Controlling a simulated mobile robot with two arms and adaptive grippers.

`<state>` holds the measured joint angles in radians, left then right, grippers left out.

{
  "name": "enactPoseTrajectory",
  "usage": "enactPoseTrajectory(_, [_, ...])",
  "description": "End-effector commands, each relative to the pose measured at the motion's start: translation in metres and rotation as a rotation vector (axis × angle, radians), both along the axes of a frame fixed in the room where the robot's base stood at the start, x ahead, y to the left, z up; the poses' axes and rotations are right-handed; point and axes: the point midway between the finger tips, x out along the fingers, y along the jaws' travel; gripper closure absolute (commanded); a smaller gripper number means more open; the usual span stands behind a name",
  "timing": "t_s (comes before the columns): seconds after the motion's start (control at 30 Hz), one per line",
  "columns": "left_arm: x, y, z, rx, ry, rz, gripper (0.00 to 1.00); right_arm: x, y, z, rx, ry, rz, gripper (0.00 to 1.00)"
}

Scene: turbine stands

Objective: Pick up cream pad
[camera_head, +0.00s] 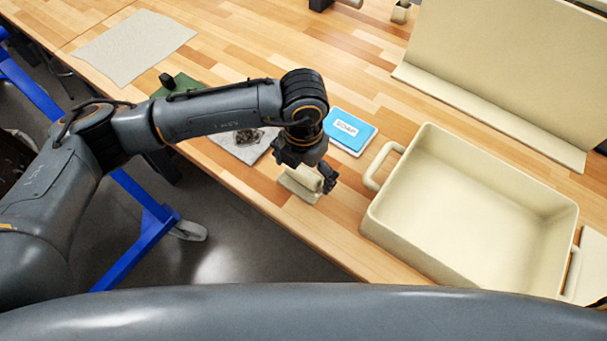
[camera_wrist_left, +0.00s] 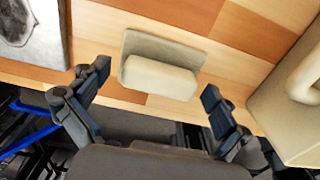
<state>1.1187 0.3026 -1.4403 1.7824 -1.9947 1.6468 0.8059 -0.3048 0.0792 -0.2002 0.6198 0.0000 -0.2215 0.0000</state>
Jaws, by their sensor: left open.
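The cream pad (camera_head: 299,186) lies on the wooden table near its front edge, in the middle of the head view. In the left wrist view the cream pad (camera_wrist_left: 160,77) shows a flat greyish base with a raised cream block along its near side. My left gripper (camera_head: 308,176) is just above the pad and hides part of it. In the left wrist view the open fingers of my left gripper (camera_wrist_left: 152,92) are on either side of the pad, with a gap between each finger and the block. My right gripper is not in view.
A large cream bin (camera_head: 375,220) with handles stands right of the pad. A blue-and-white labelled packet (camera_head: 349,130) lies behind the pad. A grey sheet with a dark item (camera_head: 240,150) lies to its left. A pale cloth (camera_head: 133,45) lies farther left.

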Motion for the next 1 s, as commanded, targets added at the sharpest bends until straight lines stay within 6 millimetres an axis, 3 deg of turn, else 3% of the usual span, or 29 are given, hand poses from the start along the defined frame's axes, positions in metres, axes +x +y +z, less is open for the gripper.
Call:
enactPoseTrajectory(0.03, [0.000,0.000,0.000,0.000,0.000,0.000,0.00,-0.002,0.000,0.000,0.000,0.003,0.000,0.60])
enactPoseTrajectory(0.3, [0.000,0.000,0.000,0.000,0.000,0.000,0.55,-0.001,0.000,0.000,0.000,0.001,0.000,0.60])
enactPoseTrajectory(0.33, [0.000,0.000,0.000,0.000,0.000,0.000,0.58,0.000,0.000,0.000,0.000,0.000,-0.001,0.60])
enactPoseTrajectory(0.73, [0.001,0.000,0.006,-0.001,-0.002,0.000,0.58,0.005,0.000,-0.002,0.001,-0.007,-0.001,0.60])
enactPoseTrajectory(0.93, [0.001,-0.001,0.032,-0.002,-0.005,-0.001,0.58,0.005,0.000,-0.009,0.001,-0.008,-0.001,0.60])
enactPoseTrajectory(1.0, [-0.009,0.006,0.043,-0.003,-0.004,-0.002,0.58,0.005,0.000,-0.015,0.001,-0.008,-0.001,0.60])
